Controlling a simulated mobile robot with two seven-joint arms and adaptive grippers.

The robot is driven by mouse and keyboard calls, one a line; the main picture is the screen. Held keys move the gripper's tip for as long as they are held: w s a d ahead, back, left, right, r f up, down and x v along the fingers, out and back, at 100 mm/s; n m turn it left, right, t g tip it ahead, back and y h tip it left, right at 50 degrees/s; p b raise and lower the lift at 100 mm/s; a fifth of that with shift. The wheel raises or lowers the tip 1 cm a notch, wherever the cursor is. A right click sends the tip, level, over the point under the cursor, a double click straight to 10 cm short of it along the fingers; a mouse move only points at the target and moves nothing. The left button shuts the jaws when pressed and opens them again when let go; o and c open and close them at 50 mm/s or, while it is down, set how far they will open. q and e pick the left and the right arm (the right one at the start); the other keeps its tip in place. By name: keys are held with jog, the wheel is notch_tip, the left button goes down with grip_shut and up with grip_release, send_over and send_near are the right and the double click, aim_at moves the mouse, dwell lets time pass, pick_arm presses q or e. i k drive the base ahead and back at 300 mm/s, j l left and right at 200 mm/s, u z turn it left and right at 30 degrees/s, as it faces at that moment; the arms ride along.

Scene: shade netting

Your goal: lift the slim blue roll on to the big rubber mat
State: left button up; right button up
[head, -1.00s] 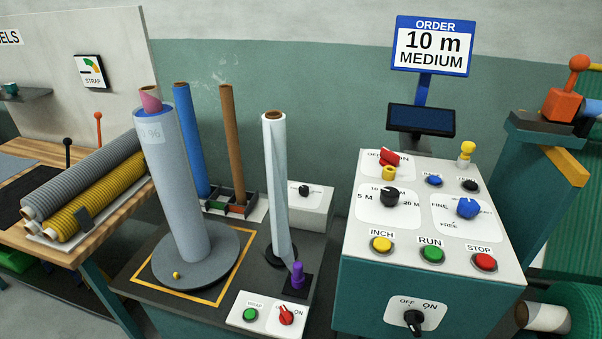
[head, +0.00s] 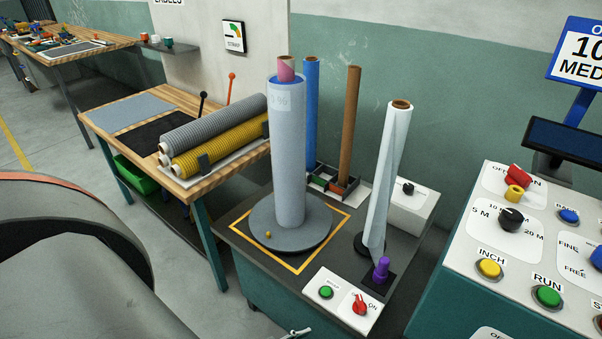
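The slim blue roll (head: 311,105) stands upright at the back of the dark machine table, behind the thick grey wrapped roll. Its lower part is partly hidden by that roll. On the wooden bench at the left lie a grey mat (head: 131,111) and a black mat (head: 152,134), both flat with nothing on them. I cannot tell from their surfaces which one is the big rubber mat. Neither of my grippers can be made out in the head view.
The thick grey roll (head: 289,160) stands on a round turntable (head: 262,232) in front. A brown roll (head: 349,125) and a white roll (head: 392,160) stand to the right. Grey and yellow ribbed rolls (head: 222,145) lie on the bench, beside the mats. A control console (head: 510,260) is at the right.

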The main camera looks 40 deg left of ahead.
aim_at(286, 88)
jog(key=j+z, duration=0.15)
jog(key=j, duration=0.55)
jog(key=k+j+z, duration=0.15)
jog(key=j, duration=0.5)
jog(key=i+j, duration=0.05)
jog(key=i, duration=0.05)
